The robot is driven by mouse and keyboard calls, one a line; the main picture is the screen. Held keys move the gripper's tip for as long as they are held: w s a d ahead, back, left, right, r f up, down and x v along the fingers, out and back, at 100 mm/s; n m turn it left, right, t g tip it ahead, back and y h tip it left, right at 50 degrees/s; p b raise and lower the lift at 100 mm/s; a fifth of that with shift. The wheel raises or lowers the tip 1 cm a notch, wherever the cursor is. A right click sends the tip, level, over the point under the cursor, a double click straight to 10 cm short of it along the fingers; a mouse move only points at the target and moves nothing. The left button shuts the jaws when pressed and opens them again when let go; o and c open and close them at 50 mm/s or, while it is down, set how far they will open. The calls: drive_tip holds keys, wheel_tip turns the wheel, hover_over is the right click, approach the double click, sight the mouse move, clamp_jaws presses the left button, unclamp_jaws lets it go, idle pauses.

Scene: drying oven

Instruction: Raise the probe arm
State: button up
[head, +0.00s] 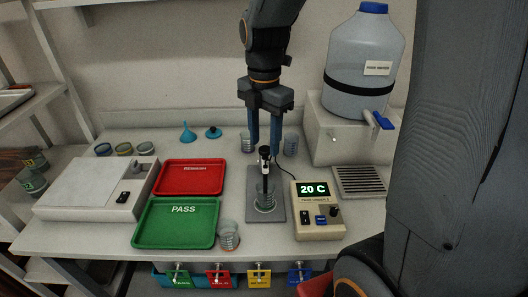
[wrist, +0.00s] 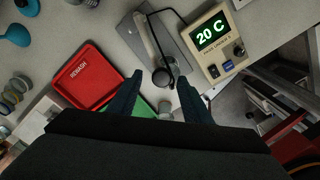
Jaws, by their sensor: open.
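The black probe arm (head: 265,154) stands over a grey stand plate (head: 280,212), its probe reaching down into a clear beaker (head: 265,203) on that plate. In the wrist view, the probe arm's round dark top (wrist: 161,77) sits between and just beyond my fingertips. My gripper (head: 265,150) points down above the stand, its two blue fingers open, one on each side of the probe arm's top in the picture. It also shows in the wrist view (wrist: 160,85). I cannot tell whether a finger touches the arm. A cable runs to the meter (head: 318,213), which reads 20 C.
A green PASS tray (head: 177,235) and a red tray (head: 190,164) lie left of the stand. A small beaker (head: 229,238) stands by the front edge. A water container (head: 362,60) on a box is at back right, above a drain grille (head: 360,181). A scale (head: 90,187) is far left.

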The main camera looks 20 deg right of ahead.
wheel_tip(320, 180, up, 6)
drive_tip(key=shift+s+d+r+b, duration=0.1)
drive_tip(key=shift+b, duration=0.45)
drive_tip(key=shift+s+r+m, duration=0.15)
drive_tip(key=shift+s+m, duration=0.05)
drive_tip(key=shift+m, duration=0.1)
drive_tip(key=f+m, duration=0.1)
drive_tip(key=m, duration=0.1)
drive_tip(key=s+m+p, duration=0.1)
drive_tip(key=m, duration=0.1)
drive_tip(key=shift+f, duration=0.4)
drive_tip(key=s+f+m+t+p, duration=0.1)
drive_tip(key=s+f+m+p, duration=0.2)
drive_tip(key=m, duration=1)
drive_tip(key=shift+s+f+m+t, duration=0.3)
drive_tip(key=shift+s+f, duration=0.55)
